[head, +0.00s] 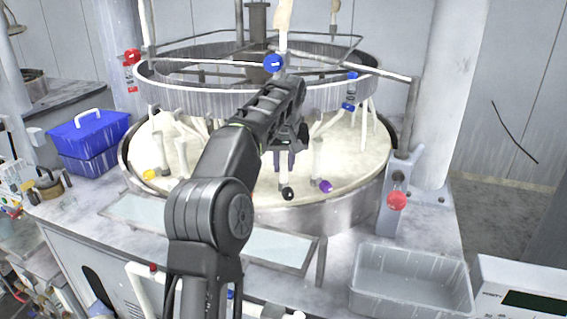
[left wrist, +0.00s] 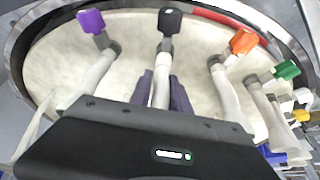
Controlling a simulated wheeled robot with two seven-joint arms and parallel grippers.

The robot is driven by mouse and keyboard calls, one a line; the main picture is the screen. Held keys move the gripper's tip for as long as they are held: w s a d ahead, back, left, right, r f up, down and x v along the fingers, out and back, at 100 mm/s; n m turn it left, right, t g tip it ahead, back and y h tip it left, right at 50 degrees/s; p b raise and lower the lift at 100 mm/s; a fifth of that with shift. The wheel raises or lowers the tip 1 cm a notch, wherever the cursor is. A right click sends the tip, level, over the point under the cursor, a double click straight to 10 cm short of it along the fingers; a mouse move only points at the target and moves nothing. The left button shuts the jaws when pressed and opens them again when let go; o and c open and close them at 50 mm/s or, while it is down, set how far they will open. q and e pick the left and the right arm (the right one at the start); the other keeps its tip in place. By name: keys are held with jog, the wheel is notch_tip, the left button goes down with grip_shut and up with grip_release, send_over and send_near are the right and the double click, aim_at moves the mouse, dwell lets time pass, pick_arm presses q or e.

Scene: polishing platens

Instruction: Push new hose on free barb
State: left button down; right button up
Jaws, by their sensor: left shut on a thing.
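My left gripper (head: 285,158) reaches over the round basin from the front. In the left wrist view its purple fingers (left wrist: 164,92) are shut on a white hose (left wrist: 161,84), one finger on each side. The hose's upper end meets a grey fitting (left wrist: 166,46) under a black knob (left wrist: 169,20). I cannot tell how far the hose sits on the barb, which is hidden. The black knob also shows below the gripper in the head view (head: 288,193). The arm hides part of the hose there. My right gripper is not in view.
Neighbouring hoses end at fittings with a purple knob (left wrist: 91,21), an orange knob (left wrist: 242,41) and a green knob (left wrist: 287,70). A metal ring (head: 190,96) hangs above the basin. A grey tray (head: 412,284) and a blue box (head: 88,140) stand on the bench.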

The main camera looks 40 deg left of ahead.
aim_at(284, 158)
pick_arm(q)
jog(key=shift+f+b, duration=0.6)
jog(key=shift+f, duration=0.4)
jog(key=c, duration=1.2)
grip_release()
jog(key=shift+o, duration=0.2)
jog(key=p+v, duration=0.1)
jog(key=v, duration=0.6)
jog(key=shift+r, duration=0.15)
jog(key=shift+s+d+r, duration=0.15)
jog(key=shift+r, duration=0.15)
jog(key=shift+f, duration=0.1)
